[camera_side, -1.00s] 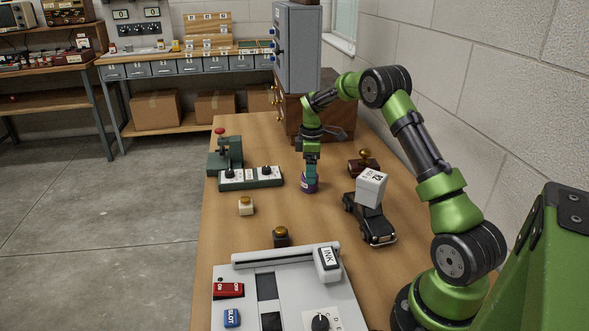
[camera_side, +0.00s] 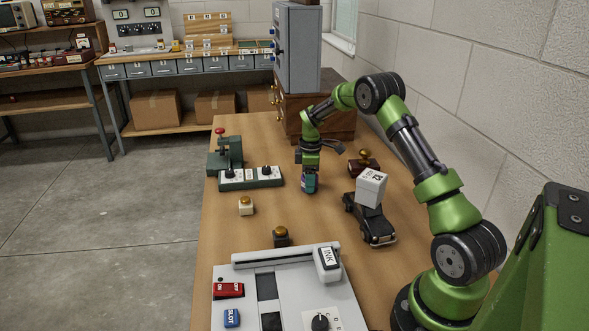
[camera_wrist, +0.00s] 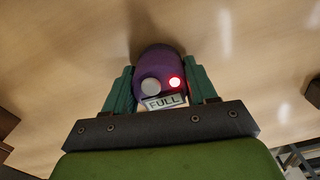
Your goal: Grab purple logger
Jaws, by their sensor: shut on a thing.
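The purple logger (camera_wrist: 157,62) has a rounded top, a pale round button, a lit red light and a label reading FULL. It sits between the two teal fingers of my gripper (camera_wrist: 162,88) in the wrist view, with a finger against each side. In the side view my gripper (camera_side: 310,183) points down over the wooden table and is shut around the logger (camera_side: 310,190), which is mostly hidden by the fingers. I cannot tell whether the logger's base touches the table.
A black toy car (camera_side: 372,225) carrying a white block (camera_side: 371,187) stands to the right. A dark red stamp-like thing (camera_side: 364,167) is behind it. A green switch box (camera_side: 250,178) is to the left. A grey panel (camera_side: 290,290) lies in front.

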